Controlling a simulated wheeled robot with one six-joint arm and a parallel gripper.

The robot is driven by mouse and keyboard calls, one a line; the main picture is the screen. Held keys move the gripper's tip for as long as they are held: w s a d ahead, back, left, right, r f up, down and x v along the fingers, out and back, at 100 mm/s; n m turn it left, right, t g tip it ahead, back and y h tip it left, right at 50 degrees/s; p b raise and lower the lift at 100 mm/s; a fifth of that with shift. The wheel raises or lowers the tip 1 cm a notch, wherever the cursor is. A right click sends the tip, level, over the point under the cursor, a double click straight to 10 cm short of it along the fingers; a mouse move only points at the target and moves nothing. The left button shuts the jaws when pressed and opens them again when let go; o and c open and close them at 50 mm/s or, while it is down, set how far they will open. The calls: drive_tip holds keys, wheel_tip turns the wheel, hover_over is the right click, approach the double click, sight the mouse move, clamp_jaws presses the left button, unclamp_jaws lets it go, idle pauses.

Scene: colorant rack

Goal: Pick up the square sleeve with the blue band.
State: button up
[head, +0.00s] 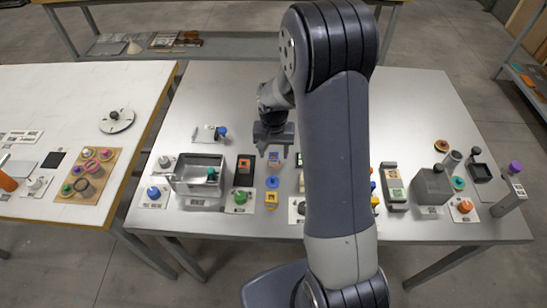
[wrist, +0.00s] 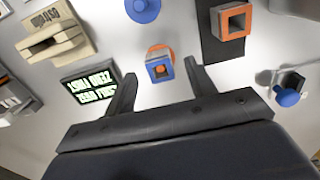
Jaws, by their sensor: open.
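In the head view the sleeve (head: 274,158) is just in front of my gripper (head: 275,149). In the wrist view my gripper (wrist: 160,70) is open, with one finger on each side of the sleeve and gaps between. Nothing is held. I cannot tell how far the fingertips are above the table. A similar square sleeve with an orange band (wrist: 235,20) stands on a black mat to the right in the wrist view.
A black sign with light lettering (wrist: 88,88) lies close to the left finger in the wrist view. A beige block (wrist: 58,40) and a blue round piece (wrist: 143,8) are farther out. A blue knob (wrist: 288,97) is at right. A metal tray (head: 198,161) stands left in the head view.

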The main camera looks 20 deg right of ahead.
drive_tip(key=shift+f, duration=1.4)
drive_tip(key=c, duration=1)
drive_tip(key=shift+c, duration=0.2)
drive_tip(key=shift+r, duration=0.15)
